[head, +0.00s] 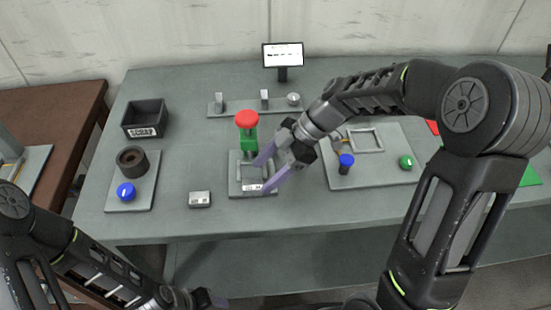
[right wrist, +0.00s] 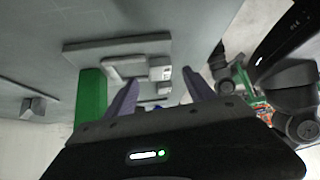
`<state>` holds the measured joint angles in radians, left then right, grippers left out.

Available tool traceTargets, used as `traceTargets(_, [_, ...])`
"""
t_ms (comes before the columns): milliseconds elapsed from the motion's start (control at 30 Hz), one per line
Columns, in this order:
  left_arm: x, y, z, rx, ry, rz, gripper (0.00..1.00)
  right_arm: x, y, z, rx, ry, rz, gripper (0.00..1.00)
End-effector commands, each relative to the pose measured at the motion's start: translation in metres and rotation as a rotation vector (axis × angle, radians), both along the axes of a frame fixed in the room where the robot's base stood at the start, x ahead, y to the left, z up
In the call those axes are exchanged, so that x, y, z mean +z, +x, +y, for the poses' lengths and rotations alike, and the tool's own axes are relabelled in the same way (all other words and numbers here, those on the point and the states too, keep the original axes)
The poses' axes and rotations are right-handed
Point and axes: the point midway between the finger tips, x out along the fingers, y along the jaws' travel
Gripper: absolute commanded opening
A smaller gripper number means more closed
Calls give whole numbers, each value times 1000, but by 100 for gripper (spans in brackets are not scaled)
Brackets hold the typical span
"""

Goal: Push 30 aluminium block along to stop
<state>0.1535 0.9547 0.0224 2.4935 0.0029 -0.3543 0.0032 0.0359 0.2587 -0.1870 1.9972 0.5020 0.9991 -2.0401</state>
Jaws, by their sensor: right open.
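A small grey aluminium block (head: 200,199) with a pale label on its front lies on the table, left of the press fixture (head: 236,190). The fixture has a green body (head: 249,142) and a red top knob (head: 247,119). Another pale label (head: 251,187) shows at the fixture's front; I cannot tell whether it belongs to a block. No number is readable. My right gripper (head: 262,175) is open, its purple fingers over the fixture. In the right wrist view its fingers (right wrist: 162,100) point towards grey labelled parts (right wrist: 160,73). My left gripper (head: 205,298) is at the bottom edge, its jaws unclear.
A black SCRAP bin (head: 144,118) and a plate with a dark ring (head: 131,159) and blue knob (head: 126,192) stand left. A rail plate (head: 230,109) and screen (head: 283,55) are behind. The table's front left is clear.

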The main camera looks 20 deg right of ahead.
Motion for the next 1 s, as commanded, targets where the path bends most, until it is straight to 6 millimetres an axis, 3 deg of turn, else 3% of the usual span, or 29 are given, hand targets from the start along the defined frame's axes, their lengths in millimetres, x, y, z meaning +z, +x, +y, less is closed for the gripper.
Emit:
traceTargets(233, [6, -1, 0, 1, 2, 3, 54, -20, 0, 19, 1, 1, 1, 63])
traceTargets(567, [6, -1, 0, 1, 2, 3, 54, -24, 1, 21, 0, 0, -1, 63])
traceTargets(1000, [6, -1, 0, 1, 2, 3, 54, -23, 1, 21, 0, 0, -1, 28])
